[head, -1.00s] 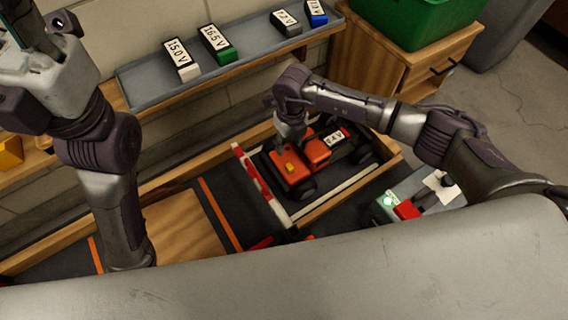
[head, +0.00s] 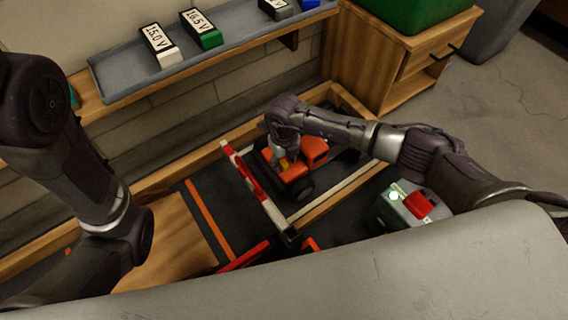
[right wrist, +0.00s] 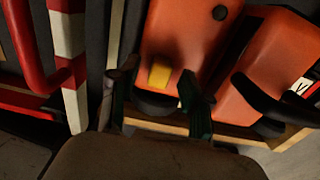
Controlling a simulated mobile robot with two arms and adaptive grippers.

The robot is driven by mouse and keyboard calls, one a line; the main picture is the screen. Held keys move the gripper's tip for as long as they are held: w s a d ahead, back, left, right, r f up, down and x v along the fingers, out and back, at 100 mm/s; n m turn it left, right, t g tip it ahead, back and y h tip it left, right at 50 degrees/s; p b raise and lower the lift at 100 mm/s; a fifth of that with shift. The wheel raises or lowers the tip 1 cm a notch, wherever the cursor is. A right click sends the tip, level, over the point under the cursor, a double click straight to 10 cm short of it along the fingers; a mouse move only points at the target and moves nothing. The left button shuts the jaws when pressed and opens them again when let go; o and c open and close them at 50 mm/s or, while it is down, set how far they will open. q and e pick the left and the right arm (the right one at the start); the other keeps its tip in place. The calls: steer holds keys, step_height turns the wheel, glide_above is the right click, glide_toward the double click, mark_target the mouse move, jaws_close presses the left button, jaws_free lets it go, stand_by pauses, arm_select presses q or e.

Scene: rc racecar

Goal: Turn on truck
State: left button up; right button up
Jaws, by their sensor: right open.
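The orange truck (head: 314,147) stands inside the wood-framed bay, with black wheels. Its orange body (right wrist: 188,35) fills much of the right wrist view. A small yellow switch (right wrist: 159,77) sits on the body; in the head view the switch (head: 284,162) shows just below my gripper. My right gripper (head: 289,157) is above the truck, pointing down. In the right wrist view its open fingers (right wrist: 157,94) lie on either side of the switch, with nothing held. I cannot tell whether they touch the truck. My left arm is at the left; its gripper is out of the picture.
A red-and-white barrier (head: 253,185) borders the bay on the left. A grey box with a red part (head: 398,211) and a green light stands to the right. A grey shelf (head: 120,85) holds labelled battery packs. A green bin (head: 415,12) stands on a wooden cabinet.

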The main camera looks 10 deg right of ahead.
jaws_close()
stand_by(0.3)
steer(key=shift+d, duration=0.1)
steer(key=shift+w+d+p, duration=0.2)
steer(key=shift+w+d, duration=0.1)
steer(key=shift+d, duration=0.35)
steer(key=shift+w+d+p, duration=0.2)
steer(key=shift+w+d, duration=0.05)
steer(key=shift+d, duration=0.35)
jaws_free()
step_height(320, 180, up, 12)
